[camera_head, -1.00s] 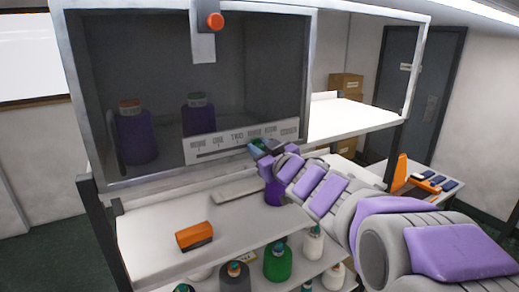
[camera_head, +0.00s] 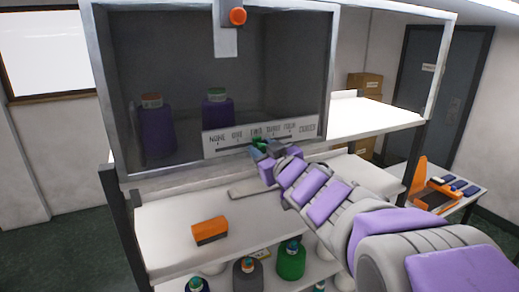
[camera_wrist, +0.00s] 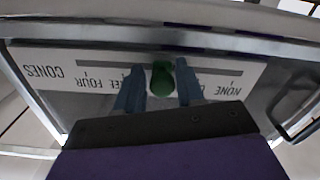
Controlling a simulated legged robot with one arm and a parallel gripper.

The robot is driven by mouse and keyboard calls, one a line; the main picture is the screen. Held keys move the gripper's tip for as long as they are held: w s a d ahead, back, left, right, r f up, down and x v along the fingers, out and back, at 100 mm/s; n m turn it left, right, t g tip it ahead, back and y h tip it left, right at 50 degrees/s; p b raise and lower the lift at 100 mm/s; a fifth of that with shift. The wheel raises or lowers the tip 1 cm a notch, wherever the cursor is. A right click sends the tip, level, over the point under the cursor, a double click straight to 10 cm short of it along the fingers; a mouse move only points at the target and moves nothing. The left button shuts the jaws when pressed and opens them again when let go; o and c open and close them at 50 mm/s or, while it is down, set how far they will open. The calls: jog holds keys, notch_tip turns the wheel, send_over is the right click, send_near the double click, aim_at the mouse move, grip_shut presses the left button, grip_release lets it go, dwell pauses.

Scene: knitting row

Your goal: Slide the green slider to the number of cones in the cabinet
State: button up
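The cabinet (camera_head: 222,50) has a dark glazed front with two purple cones behind it, a left cone (camera_head: 155,128) and a right cone (camera_head: 217,112). A white scale strip (camera_head: 300,131) along its lower edge reads NONE, ONE, TWO, THREE, FOUR, CONES. The green slider (camera_wrist: 162,78) stands on the strip, upside down in the wrist view. In the head view it is near TWO, partly hidden by my gripper (camera_head: 266,148). In the wrist view my gripper (camera_wrist: 157,88) has one finger on each side of the slider, with a narrow gap on the left; contact on the right is unclear.
An orange-and-black block (camera_head: 210,230) lies on the white shelf below the cabinet. Several yarn cones, including a green one (camera_head: 291,260), stand on the lower shelf. A side table (camera_head: 465,197) with an orange item is at the right. A handle (camera_wrist: 296,107) shows in the wrist view.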

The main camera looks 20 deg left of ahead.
jog(key=shift+o, duration=1.1)
jog(key=shift+s+d+r, duration=0.1)
jog(key=shift+d+r, duration=0.1)
jog(key=shift+d, duration=0.05)
jog(key=shift+a, duration=0.3)
jog(key=shift+s+f, duration=0.1)
jog(key=shift+s, duration=0.25)
jog(key=w+d+v, duration=0.1)
jog(key=v, duration=1.6)
jog(key=shift+d+f, duration=0.1)
jog(key=shift+d, duration=0.05)
